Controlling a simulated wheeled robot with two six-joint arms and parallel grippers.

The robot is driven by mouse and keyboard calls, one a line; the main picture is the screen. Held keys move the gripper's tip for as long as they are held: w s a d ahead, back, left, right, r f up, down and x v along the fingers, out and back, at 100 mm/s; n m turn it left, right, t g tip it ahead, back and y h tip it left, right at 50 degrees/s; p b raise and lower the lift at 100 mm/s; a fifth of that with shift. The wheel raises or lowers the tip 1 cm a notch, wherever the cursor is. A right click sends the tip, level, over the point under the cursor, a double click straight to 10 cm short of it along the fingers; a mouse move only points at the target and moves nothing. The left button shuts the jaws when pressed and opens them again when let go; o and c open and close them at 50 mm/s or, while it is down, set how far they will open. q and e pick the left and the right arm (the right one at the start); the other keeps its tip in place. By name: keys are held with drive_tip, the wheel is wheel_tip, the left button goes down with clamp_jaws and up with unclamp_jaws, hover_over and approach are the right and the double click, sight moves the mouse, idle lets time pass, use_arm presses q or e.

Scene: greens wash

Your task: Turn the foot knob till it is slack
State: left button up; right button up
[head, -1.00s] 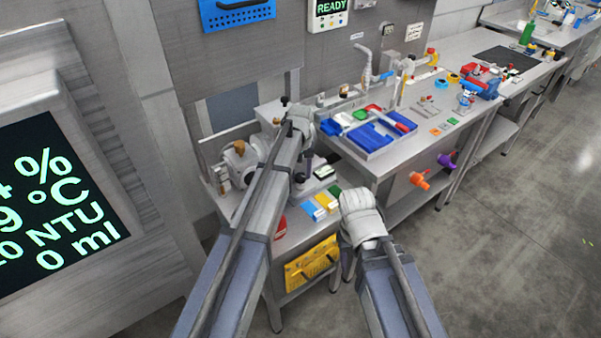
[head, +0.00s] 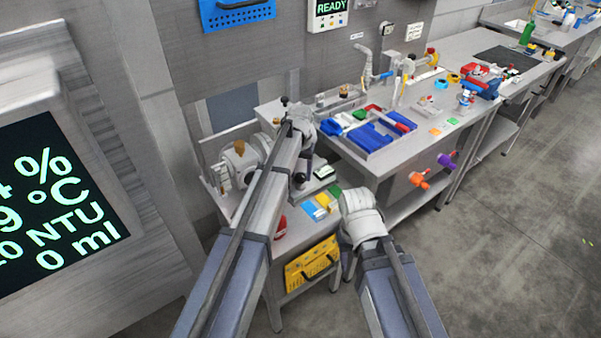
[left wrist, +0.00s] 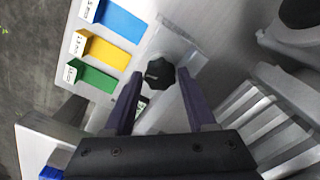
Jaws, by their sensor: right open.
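The foot knob (left wrist: 160,73) is black and lobed. It sits at a pale metal plate (left wrist: 178,50) in the left wrist view. My left gripper (left wrist: 159,75) is open, with one dark finger on each side of the knob and gaps visible between fingers and knob. In the head view my left gripper (head: 300,178) is over the low bench, and the knob cannot be made out there. My right gripper (head: 347,262) hangs in front of the bench, away from the knob; its fingers are mostly hidden behind its wrist.
Blue (left wrist: 120,20), yellow (left wrist: 108,52) and green (left wrist: 95,78) cards lie beside the knob. A grey-white machine (head: 240,160) stands at the bench's left. A yellow panel (head: 310,265) is below. The sink counter (head: 375,165) with blue trays is behind right.

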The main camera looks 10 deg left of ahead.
sight(301, 176)
use_arm(q)
drive_tip(key=o, duration=0.3)
drive_tip(key=shift+r, duration=0.1)
wheel_tip(301, 176, up, 8)
drive_tip(key=p, duration=0.8)
drive_tip(key=shift+f, duration=0.2)
drive_tip(key=shift+s+d, duration=0.1)
drive_tip(key=shift+s, duration=0.05)
drive_tip(key=s+d, duration=0.2)
drive_tip(key=s, duration=0.7)
drive_tip(key=s+d+m, duration=0.1)
drive_tip(key=s+d, duration=0.1)
drive_tip(key=s, duration=0.8)
drive_tip(key=s+d+m+y, duration=0.1)
drive_tip(key=s+d, duration=0.1)
drive_tip(key=s, duration=0.8)
drive_tip(key=shift+s+d+r, duration=0.1)
drive_tip(key=shift+s+d, duration=0.15)
